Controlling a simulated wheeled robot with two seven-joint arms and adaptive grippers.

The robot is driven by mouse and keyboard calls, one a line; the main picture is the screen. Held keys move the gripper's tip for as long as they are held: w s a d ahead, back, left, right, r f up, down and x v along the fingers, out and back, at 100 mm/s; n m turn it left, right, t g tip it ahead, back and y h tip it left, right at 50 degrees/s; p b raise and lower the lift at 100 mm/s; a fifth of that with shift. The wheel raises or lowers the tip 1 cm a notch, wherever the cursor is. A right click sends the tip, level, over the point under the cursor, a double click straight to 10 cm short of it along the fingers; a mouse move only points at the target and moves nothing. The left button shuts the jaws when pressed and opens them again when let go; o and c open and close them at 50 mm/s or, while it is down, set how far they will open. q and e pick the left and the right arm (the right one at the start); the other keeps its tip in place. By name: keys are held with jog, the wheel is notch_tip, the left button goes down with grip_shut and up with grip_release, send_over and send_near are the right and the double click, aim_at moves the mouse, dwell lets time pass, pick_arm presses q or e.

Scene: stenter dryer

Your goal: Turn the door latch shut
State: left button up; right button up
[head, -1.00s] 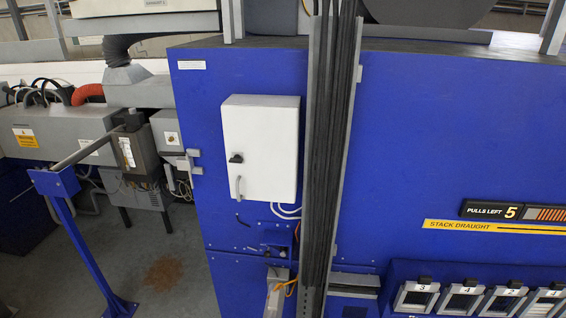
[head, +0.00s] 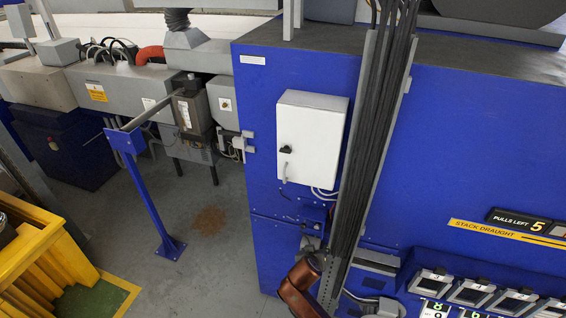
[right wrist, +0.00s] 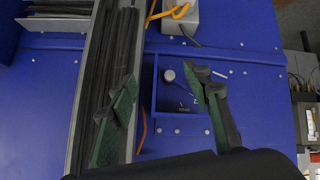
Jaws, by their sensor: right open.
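A white cabinet (head: 310,138) on the blue machine wall has a small black knob (head: 286,149) and a grey handle (head: 285,171); its door looks closed. Below it is a blue recess (head: 318,212). In the right wrist view, the recess holds a small round grey knob (right wrist: 168,75) with a thin lever or marks beside it. I cannot tell which fitting is the door latch. My right gripper (right wrist: 163,88) is open and empty, its green-padded fingers either side of the recess. In the head view its tips are hard to make out. My left gripper is out of view.
A grey cable channel (head: 352,215) with dark cables runs close beside the recess. A grey box with an orange cable (right wrist: 178,14) sits near it. A blue post (head: 150,200) stands left. Yellow crates (head: 45,250) are front left. The floor between is clear.

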jog(key=w+a+r+m+t+h+p, duration=0.15)
jog(key=a+r, duration=0.25)
jog(key=r, duration=0.6)
jog(key=w+a+r+t, duration=0.2)
jog(key=a+r, duration=0.2)
jog(key=r, duration=0.6)
jog(key=m+t+h+p, duration=0.1)
jog(key=m+t+p, duration=0.1)
jog(key=t, duration=0.3)
send_near(284, 152)
jog(key=w, duration=0.2)
jog(key=shift+g, duration=0.25)
jog(key=p+x, duration=0.2)
jog(key=x, duration=0.1)
jog(key=p+x, duration=0.1)
jog(key=x, duration=0.1)
jog(key=shift+d+r, duration=0.3)
jog(key=shift+r, duration=0.1)
jog(key=shift+w+d+f, duration=0.15)
jog(key=shift+w+d, duration=0.05)
jog(key=shift+w, duration=0.5)
jog(key=c, duration=1.1)
jog(key=shift+f, duration=0.1)
jog(key=shift+c, duration=0.3)
